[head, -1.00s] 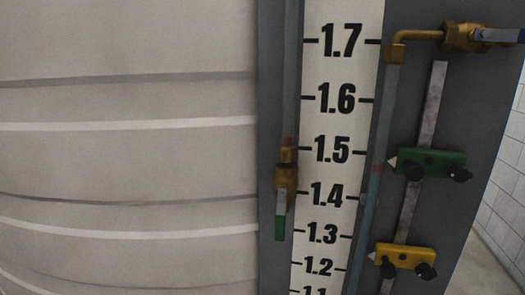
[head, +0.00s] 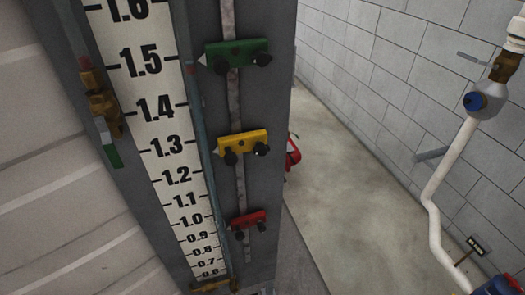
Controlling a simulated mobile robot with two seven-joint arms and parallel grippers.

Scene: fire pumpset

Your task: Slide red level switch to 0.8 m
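The red level switch (head: 248,220) sits low on a narrow vertical metal rail (head: 240,185) at the right of the gauge board. It has dark knobs below it, and its left end is roughly beside the 1.0 and 0.9 marks of the white scale (head: 172,165). The 0.8 mark is a little lower on the scale. The yellow switch (head: 242,146) is above the red one near 1.3, and the green switch (head: 236,54) is higher near 1.5. Neither of my grippers is in view.
A brass valve with a green handle (head: 110,155) is left of the scale. A brass fitting (head: 212,286) is at the scale's foot. The grey floor (head: 350,200) to the right is open up to a block wall with a white pipe (head: 440,175). A large ribbed tank (head: 50,200) fills the left.

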